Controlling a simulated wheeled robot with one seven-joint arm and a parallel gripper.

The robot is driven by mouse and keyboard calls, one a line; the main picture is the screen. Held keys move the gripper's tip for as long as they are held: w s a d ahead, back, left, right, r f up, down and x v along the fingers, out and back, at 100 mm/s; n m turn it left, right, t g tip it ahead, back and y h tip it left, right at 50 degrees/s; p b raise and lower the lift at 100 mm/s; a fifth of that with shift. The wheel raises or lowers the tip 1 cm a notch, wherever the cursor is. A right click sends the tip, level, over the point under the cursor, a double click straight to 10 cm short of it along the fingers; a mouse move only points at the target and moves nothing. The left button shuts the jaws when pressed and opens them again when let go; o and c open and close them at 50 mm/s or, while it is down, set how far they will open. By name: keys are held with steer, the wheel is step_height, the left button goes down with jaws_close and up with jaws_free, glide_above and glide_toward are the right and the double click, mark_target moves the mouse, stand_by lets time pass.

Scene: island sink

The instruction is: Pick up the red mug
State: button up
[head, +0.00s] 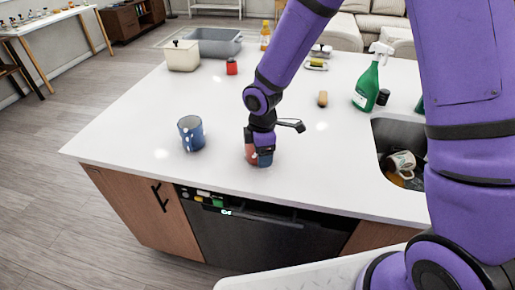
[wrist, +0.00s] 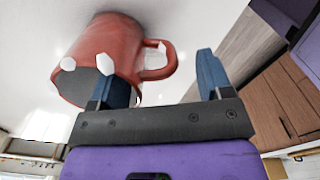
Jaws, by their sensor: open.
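The red mug (head: 250,154) stands on the white countertop, mostly hidden behind my gripper in the head view. In the wrist view the red mug (wrist: 105,45) fills the upper left, with pale spots, a dark open mouth and its handle toward the right. My gripper (wrist: 165,75) is open. Its left blue finger overlaps the mug near the rim, and its right finger is clear of the mug. The handle shows between the two fingers. I cannot tell whether the left finger touches the mug. In the head view my gripper (head: 262,155) is low over the counter.
A blue spotted mug (head: 190,132) stands to the left. A sink (head: 386,142) with a mug in it is at right. The counter's front edge is close.

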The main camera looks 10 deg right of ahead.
steer(key=shift+f, duration=0.8)
steer(key=shift+c, duration=0.2)
steer(key=c, duration=1.1)
steer(key=shift+c, duration=0.2)
steer(key=shift+r, duration=0.15)
